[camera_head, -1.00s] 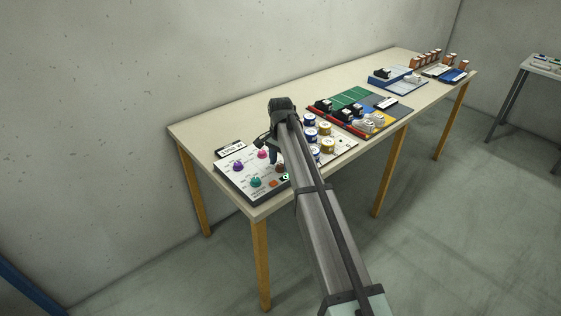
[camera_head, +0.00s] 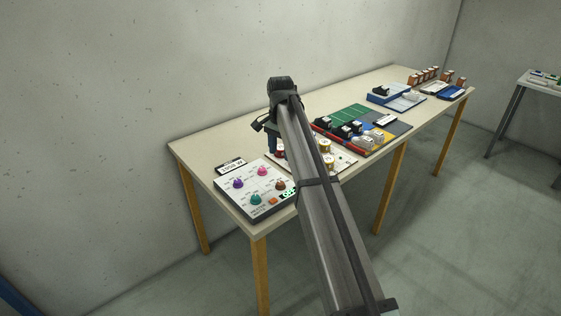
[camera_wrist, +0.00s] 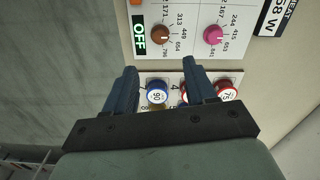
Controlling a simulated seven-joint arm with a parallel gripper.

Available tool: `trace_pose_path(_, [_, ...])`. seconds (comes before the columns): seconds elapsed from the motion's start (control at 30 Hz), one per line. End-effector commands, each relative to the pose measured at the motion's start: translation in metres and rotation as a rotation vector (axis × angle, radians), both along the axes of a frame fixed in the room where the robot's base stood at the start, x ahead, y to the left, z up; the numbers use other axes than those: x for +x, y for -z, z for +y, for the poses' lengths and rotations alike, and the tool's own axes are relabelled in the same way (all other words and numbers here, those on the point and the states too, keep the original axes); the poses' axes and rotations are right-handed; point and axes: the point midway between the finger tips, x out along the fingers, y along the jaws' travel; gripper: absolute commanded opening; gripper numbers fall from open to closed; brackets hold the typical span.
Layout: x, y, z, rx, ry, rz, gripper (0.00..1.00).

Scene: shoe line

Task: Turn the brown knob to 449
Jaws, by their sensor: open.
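The brown knob (camera_head: 281,185) is on the right side of the white control panel (camera_head: 246,200). In the wrist view the brown knob (camera_wrist: 160,34) stands beyond my fingertips, with 171, 313, 449, 604 and 796 printed around it. The 449 mark (camera_wrist: 182,35) is to its right; a small pale mark shows on the knob's lower part, seemingly towards 796. My gripper (camera_wrist: 160,70) is open and empty, over the numbered cans beside the panel, apart from the knob. In the head view my gripper (camera_head: 273,145) is partly hidden by my arm.
The panel also carries pink (camera_head: 262,171), purple (camera_head: 238,184) and teal (camera_head: 256,199) knobs, and a green OFF display (camera_wrist: 139,37). A label plate (camera_wrist: 273,17) lies beside it. Cans (camera_wrist: 157,92) stand close under my fingers. Trays with shoes (camera_head: 365,138) lie further along the table.

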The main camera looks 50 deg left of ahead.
Motion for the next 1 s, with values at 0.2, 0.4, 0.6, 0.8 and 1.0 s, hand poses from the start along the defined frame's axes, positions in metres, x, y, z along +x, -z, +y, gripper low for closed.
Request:
trace_pose_path(0.2, [0.0, -0.016, 0.0, 0.001, 0.0, 0.0, 0.56])
trace_pose_path(0.4, [0.0, -0.018, 0.0, 0.0, 0.0, 0.0, 0.56])
trace_pose_path(0.6, [0.0, -0.018, 0.0, 0.0, 0.0, 0.0, 0.56])
trace_pose_path(0.8, [0.0, -0.018, 0.0, 0.0, 0.0, 0.0, 0.56])
trace_pose_path(1.0, [0.015, -0.002, -0.019, -0.001, 0.006, 0.001, 0.56])
